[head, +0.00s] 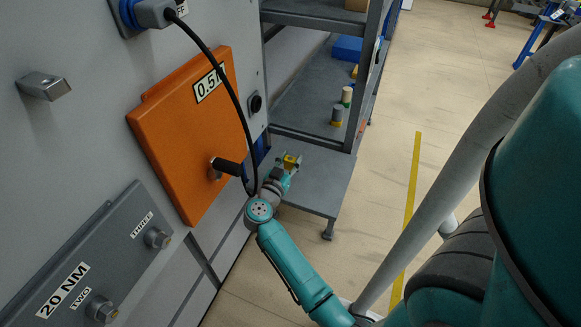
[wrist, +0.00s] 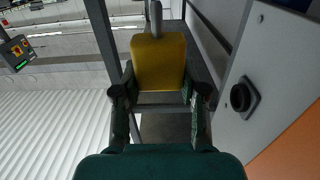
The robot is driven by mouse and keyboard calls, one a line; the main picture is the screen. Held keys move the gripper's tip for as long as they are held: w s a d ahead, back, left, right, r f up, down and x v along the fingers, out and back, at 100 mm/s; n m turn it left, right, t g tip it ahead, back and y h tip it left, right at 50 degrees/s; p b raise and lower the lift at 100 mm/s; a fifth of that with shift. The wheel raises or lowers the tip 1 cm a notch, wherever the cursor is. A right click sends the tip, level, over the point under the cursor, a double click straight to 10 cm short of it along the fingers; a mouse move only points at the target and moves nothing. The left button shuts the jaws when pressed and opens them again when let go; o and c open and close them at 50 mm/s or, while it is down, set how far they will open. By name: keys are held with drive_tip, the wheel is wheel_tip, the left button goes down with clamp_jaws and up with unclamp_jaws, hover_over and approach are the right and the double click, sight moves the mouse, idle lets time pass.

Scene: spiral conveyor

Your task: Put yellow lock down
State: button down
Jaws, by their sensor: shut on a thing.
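The yellow lock (wrist: 158,62) is a yellow block with a grey shackle in the wrist view. My gripper (wrist: 160,95) is shut on it, with one finger on each side of the yellow body. In the head view the lock (head: 290,161) shows small and yellow at the end of my gripper (head: 287,166). There it appears over or near the low grey shelf surface (head: 325,180). I cannot tell whether the lock touches any surface.
An orange panel (head: 188,130) with a black handle and a hanging black cable (head: 226,85) is on the grey cabinet to the left. The grey shelf unit (head: 318,82) behind holds two small cylinders and a blue box (head: 347,48). Open floor lies right of the shelf.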

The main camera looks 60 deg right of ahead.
sight(289, 169)
drive_tip(key=shift+f, duration=1.7)
drive_tip(key=shift+f, duration=0.1)
drive_tip(key=c, duration=0.6)
unclamp_jaws()
drive_tip(key=shift+c, duration=0.2)
drive_tip(key=s+a, duration=0.1)
drive_tip(key=a, duration=1.1)
